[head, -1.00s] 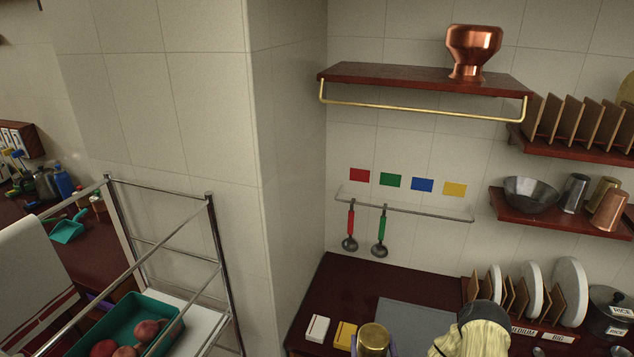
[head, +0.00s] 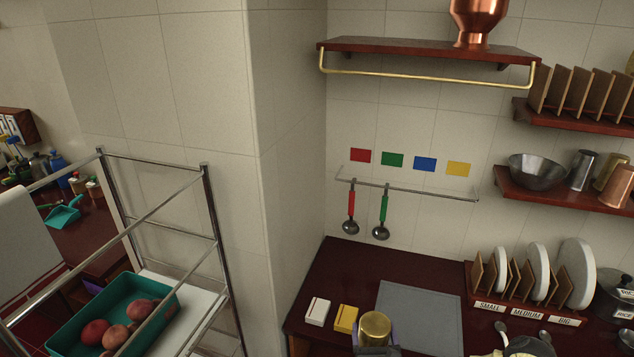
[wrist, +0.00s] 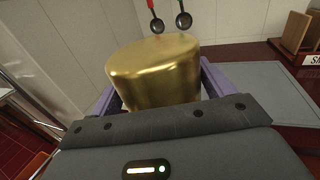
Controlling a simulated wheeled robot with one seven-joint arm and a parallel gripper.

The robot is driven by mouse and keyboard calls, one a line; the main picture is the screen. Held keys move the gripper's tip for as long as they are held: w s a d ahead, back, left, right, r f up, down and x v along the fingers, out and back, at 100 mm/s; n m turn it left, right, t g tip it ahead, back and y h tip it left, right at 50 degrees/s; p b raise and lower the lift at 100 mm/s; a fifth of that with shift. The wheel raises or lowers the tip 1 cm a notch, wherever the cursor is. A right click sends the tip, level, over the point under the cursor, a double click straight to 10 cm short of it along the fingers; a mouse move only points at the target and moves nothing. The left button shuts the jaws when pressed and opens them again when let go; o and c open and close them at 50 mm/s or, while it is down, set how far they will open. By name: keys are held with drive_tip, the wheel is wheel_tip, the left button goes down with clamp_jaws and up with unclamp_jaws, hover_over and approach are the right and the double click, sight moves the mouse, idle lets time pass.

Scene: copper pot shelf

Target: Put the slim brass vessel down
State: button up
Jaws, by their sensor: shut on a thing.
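The slim brass vessel (head: 375,328) shows at the bottom of the head view, in front of the grey board on the dark red counter (head: 345,265). In the wrist view the brass vessel (wrist: 157,72) fills the middle, its flat end towards the far side. My gripper (wrist: 160,95) is shut on it, with a purple finger on each side. The vessel's lower part is hidden by my gripper, so I cannot tell whether it touches the counter.
A grey board (head: 420,315) lies on the counter beside a white box (head: 317,312) and a yellow box (head: 345,318). A plate rack (head: 525,312) stands to the right. Two ladles hang behind. A copper pot (head: 475,22) stands on the upper shelf.

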wheel_tip(320, 180, down, 5)
drive_tip(key=b, duration=0.3)
drive_tip(key=shift+b, duration=0.35)
drive_tip(key=s+f, duration=0.4)
drive_tip(key=f, duration=0.1)
drive_tip(key=shift+s+f, duration=0.15)
drive_tip(key=shift+f, duration=0.1)
